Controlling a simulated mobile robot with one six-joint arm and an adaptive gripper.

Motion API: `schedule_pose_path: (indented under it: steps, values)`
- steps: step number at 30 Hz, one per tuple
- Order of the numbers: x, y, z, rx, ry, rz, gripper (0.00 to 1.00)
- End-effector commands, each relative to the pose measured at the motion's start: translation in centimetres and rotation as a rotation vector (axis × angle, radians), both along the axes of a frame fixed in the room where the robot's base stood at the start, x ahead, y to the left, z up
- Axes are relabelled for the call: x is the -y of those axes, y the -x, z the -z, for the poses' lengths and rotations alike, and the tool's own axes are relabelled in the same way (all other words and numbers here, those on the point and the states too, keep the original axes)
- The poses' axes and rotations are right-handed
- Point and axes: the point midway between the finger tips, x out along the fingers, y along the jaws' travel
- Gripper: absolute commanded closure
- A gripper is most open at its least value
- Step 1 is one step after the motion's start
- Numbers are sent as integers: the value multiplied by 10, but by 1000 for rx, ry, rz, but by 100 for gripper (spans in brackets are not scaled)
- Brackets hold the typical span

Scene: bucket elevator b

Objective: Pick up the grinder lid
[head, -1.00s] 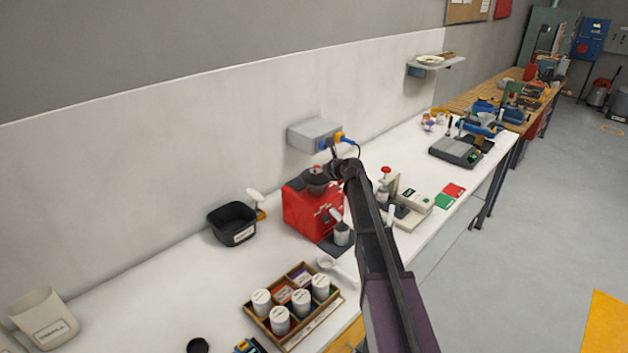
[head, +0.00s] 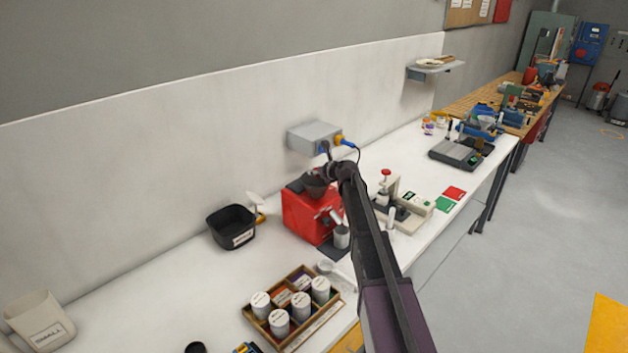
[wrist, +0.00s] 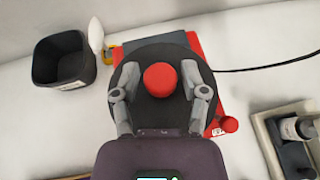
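The red grinder (head: 305,212) stands on the white counter near the wall. Its lid shows in the wrist view as a round black disc (wrist: 158,112) with a red knob (wrist: 160,80) in the middle. My gripper (wrist: 156,74) is open over the lid, with one finger on each side of the knob and a gap on both sides. Whether the fingertips touch the disc, I cannot tell. In the head view my gripper (head: 326,171) is at the top of the grinder and hides the lid.
A black bin (head: 232,228) stands left of the grinder. A tray of white-lidded jars (head: 296,310) is in front, and a press with a red knob (head: 388,195) is to the right. A cable runs from a grey wall box (head: 312,137) close behind my gripper.

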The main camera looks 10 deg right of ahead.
Motion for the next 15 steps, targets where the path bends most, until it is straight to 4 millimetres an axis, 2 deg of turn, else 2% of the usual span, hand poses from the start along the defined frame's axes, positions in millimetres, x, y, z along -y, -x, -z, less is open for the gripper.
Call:
schedule_pose_path:
  steps: [1, 3, 4, 15]
  values:
    - [0, 0, 0, 0, 0, 0, 74]
    - [0, 0, 0, 0, 0, 0, 95]
    - [0, 0, 0, 0, 0, 0, 100]
    - [-1, 0, -1, 0, 0, -1, 100]
